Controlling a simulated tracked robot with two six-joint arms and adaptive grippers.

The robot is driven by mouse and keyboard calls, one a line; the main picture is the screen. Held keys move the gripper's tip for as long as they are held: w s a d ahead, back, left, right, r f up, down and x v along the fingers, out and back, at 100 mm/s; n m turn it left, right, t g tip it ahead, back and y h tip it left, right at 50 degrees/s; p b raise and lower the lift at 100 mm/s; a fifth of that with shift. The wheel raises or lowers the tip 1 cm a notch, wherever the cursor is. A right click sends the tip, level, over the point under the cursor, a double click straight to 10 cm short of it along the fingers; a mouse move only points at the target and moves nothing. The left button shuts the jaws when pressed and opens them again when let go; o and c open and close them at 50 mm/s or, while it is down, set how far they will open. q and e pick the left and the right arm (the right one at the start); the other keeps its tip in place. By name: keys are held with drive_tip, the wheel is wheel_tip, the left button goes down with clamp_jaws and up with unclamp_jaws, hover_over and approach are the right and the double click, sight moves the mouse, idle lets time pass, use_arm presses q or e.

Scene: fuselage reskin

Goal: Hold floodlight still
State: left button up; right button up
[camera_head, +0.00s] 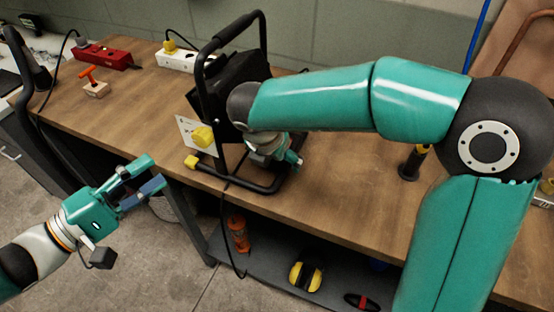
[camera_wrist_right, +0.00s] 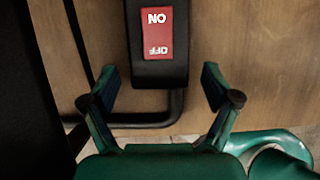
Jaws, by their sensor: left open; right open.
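The floodlight (camera_head: 213,98) stands upright on the workbench, a black lamp body in a black tube frame with a yellow plug or knob (camera_head: 203,137) at its side. My left gripper (camera_head: 155,171) is open and empty in front of the bench, well apart from the floodlight. My right arm reaches across to the floodlight, and its gripper (camera_head: 292,162) is mostly hidden behind the wrist. In the right wrist view my right gripper (camera_wrist_right: 158,85) is open, its fingers on either side of the lower end of a black housing with a red ON/OFF switch (camera_wrist_right: 158,33). Contact cannot be told.
A red power strip (camera_head: 102,57), a white power strip (camera_head: 187,61) and an orange-handled tool on a block (camera_head: 95,88) lie at the back left. A cable hangs over the front edge.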

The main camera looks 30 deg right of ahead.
drive_tip(key=shift+x, duration=0.9)
drive_tip(key=shift+a, duration=0.1)
